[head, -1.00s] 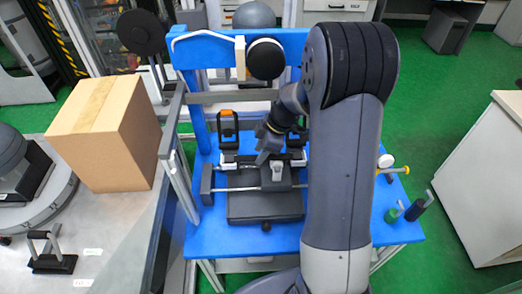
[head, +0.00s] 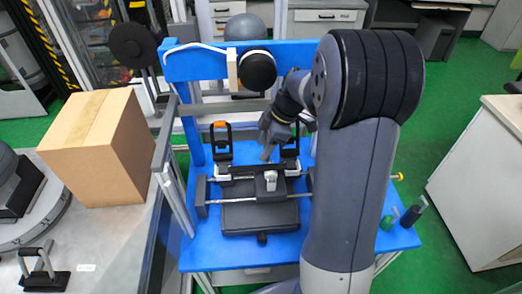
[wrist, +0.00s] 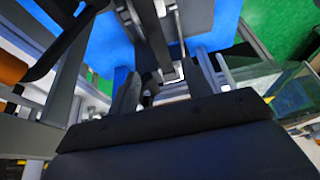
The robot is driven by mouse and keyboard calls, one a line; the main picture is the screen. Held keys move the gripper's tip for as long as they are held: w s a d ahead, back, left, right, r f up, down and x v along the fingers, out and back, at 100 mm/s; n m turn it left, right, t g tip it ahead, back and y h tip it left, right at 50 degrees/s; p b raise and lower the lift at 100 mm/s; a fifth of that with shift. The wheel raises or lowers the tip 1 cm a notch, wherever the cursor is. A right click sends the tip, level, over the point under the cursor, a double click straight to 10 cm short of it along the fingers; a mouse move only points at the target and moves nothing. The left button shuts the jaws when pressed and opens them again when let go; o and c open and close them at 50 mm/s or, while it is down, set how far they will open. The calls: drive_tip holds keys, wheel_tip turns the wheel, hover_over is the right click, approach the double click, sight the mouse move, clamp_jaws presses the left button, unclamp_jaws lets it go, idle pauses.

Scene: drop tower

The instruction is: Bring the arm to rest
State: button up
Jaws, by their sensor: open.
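My gripper (head: 272,148) hangs in front of the blue tower frame (head: 187,62), above the dark sliding carriage of the test fixture (head: 262,214). In the wrist view my gripper (wrist: 160,95) has its two dark fingers apart, with nothing seen held between them. My arm's large grey links stand at the right of the fixture and hide part of the blue table and the frame's right side.
A cardboard box (head: 98,150) stands on the grey bench (head: 118,250) at the left. A dark handle block (head: 42,272) sits near that bench's front. Two green-and-dark tools (head: 402,215) stand at the blue table's right edge. Green floor is free at the right.

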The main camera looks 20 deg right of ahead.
sight(252, 167)
idle(0.3)
drive_tip(key=x, duration=0.8)
drive_tip(key=shift+w+d+r+p, duration=0.1)
drive_tip(key=shift+r+p, duration=0.7)
drive_tip(key=shift+r, duration=0.1)
drive_tip(key=shift+r+p, duration=0.75)
drive_tip(key=shift+s+r, duration=0.15)
drive_tip(key=shift+s, duration=0.2)
